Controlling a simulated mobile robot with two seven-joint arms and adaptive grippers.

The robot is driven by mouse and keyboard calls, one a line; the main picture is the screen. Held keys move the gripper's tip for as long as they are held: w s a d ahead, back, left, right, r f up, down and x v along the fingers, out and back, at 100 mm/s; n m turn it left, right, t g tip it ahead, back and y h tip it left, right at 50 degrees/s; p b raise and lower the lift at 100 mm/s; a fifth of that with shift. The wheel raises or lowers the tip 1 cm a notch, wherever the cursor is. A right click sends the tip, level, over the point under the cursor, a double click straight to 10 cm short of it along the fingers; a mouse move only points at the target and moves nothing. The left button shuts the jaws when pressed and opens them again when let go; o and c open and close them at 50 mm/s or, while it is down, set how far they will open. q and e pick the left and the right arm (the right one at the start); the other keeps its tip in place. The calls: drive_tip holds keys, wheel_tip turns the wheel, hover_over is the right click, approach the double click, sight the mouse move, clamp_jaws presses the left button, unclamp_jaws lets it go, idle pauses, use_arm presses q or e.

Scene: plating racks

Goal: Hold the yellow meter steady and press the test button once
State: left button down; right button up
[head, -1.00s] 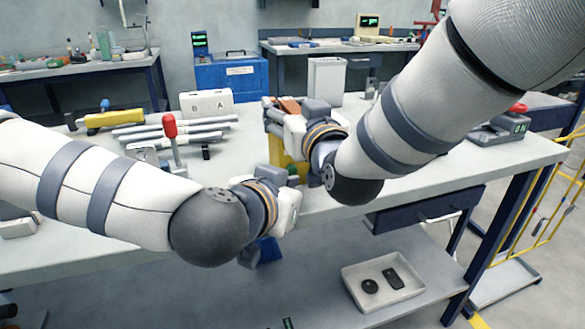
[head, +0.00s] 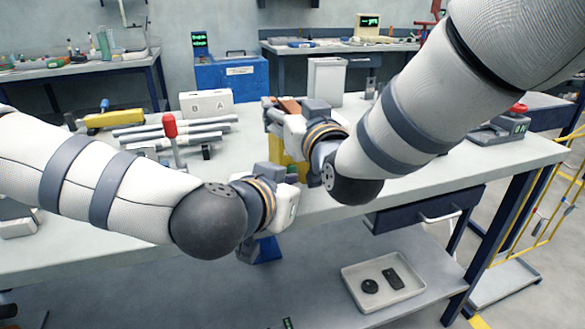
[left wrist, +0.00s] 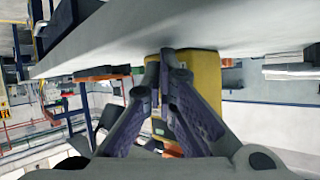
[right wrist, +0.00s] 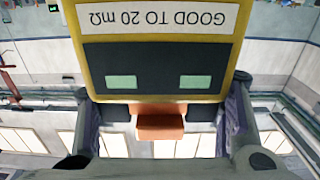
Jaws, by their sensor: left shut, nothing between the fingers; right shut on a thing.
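The yellow meter (head: 276,150) stands at the front edge of the bench, partly hidden by my arms. My right gripper (right wrist: 160,98) is shut on its top, with fingers on either side of an orange block (right wrist: 160,125) and dark parts. The right wrist view shows the meter's face (right wrist: 155,55) upside down, with a "GOOD TO 20 mΩ" label and two pale green windows. My left gripper (head: 285,203) is lower, at the bench front. In the left wrist view its fingers (left wrist: 165,72) are together and empty, overlapping the meter (left wrist: 208,75); contact is unclear. I cannot make out the test button.
A white block marked B and A (head: 207,103), grey bars (head: 180,132) and a red-topped lever (head: 170,128) lie left of the meter. A device with a red button (head: 500,127) sits at the bench's right. A white tray (head: 383,305) is on the lower shelf.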

use_arm(q)
drive_tip(key=shift+w+a, duration=0.2)
drive_tip(key=shift+w, duration=0.4)
idle(0.6)
drive_tip(key=shift+s, duration=0.1)
drive_tip(key=shift+s+d, duration=0.35)
drive_tip(key=shift+s, duration=0.5)
drive_tip(key=shift+s+d, duration=0.25)
drive_tip(key=shift+s, duration=0.55)
drive_tip(key=shift+s+d, duration=0.25)
drive_tip(key=shift+s, duration=0.55)
drive_tip(key=shift+s+d, duration=0.25)
drive_tip(key=shift+s, duration=0.55)
use_arm(e)
drive_tip(key=o, duration=1.6)
